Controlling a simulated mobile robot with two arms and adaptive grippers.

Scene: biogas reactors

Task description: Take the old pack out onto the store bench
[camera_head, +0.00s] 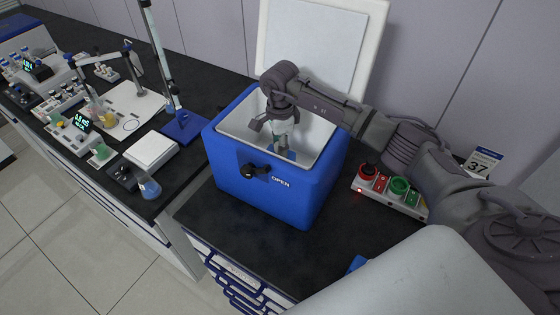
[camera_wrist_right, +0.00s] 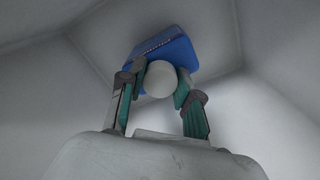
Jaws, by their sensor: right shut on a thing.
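A blue cool box (camera_head: 265,195) marked OPEN stands on the dark bench top with its white lid (camera_head: 318,45) raised. My right arm reaches over its rim, and my right gripper (camera_head: 282,138) is inside the white interior, pointing down. In the right wrist view my right gripper (camera_wrist_right: 160,92) is shut on the white round knob of a blue pack (camera_wrist_right: 165,52). In the head view only a small part of the blue pack (camera_head: 288,154) shows below the fingers. I cannot tell whether the pack touches the box floor. My left gripper is not in view.
A control panel (camera_head: 390,190) with a red and a green button stands right of the box, near a sign marked 37 (camera_head: 482,162). A small blue object (camera_head: 357,264) lies near the front. Lab glassware and instruments fill the left bench.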

